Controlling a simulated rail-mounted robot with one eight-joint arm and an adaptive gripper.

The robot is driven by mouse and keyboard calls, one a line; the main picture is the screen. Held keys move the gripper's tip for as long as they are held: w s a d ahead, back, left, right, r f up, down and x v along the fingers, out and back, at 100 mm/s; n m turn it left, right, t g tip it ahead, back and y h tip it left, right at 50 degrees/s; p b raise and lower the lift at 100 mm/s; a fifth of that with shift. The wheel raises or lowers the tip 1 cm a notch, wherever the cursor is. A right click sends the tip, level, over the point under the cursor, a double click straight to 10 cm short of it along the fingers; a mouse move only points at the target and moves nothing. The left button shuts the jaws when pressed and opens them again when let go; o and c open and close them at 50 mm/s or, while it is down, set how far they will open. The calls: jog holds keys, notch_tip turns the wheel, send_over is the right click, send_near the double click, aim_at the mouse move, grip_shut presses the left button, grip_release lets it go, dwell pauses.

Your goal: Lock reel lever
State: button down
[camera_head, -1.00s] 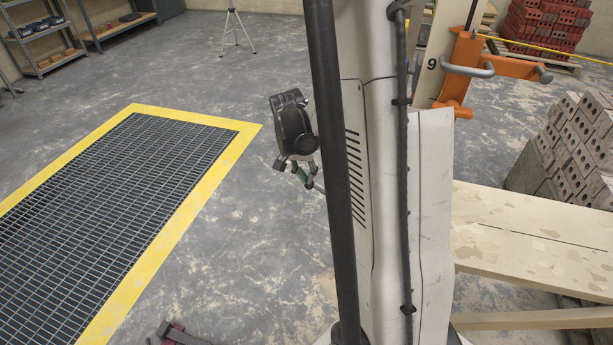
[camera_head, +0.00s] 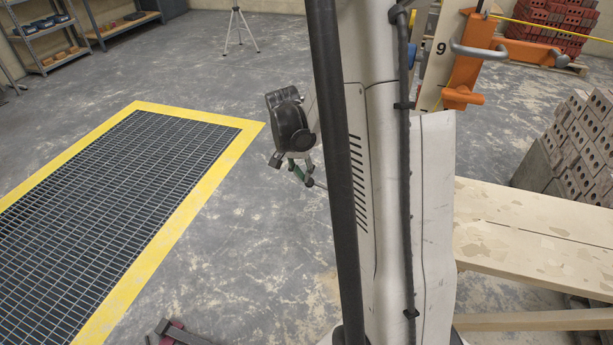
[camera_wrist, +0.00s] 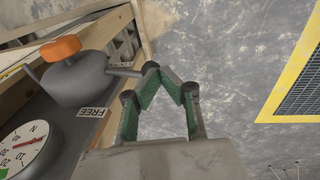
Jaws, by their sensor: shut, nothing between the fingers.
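In the wrist view a grey rounded metal body (camera_wrist: 78,82) with an orange knob (camera_wrist: 61,48) and a grey arm sits at the left on a dark panel. I take it for the reel with its lever, but cannot tell which part is the lever. A label reading FREE (camera_wrist: 94,112) is beside it. The reel cannot be made out there.
A white dial (camera_wrist: 22,150) with a red needle is at lower left in the wrist view. Wooden framing (camera_wrist: 143,32) stands behind. The head view shows an orange bracket (camera_head: 465,75), a wooden bench (camera_head: 540,225), stacked blocks (camera_head: 575,150) and a yellow-edged floor grating (camera_head: 120,190).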

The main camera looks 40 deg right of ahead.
notch_tip(320, 180, down, 7)
jog(key=w+b, duration=0.1)
jog(key=b, duration=0.5)
jog(key=shift+a, duration=0.3)
jog(key=shift+r, duration=0.1)
jog(key=shift+r, duration=0.65)
jog(key=shift+w, duration=0.15)
jog(key=w+a+r+p, duration=0.2)
jog(key=w+a+r, duration=0.3)
jog(key=w, duration=0.5)
jog(key=shift+w+a, duration=0.25)
jog(key=shift+a, duration=1)
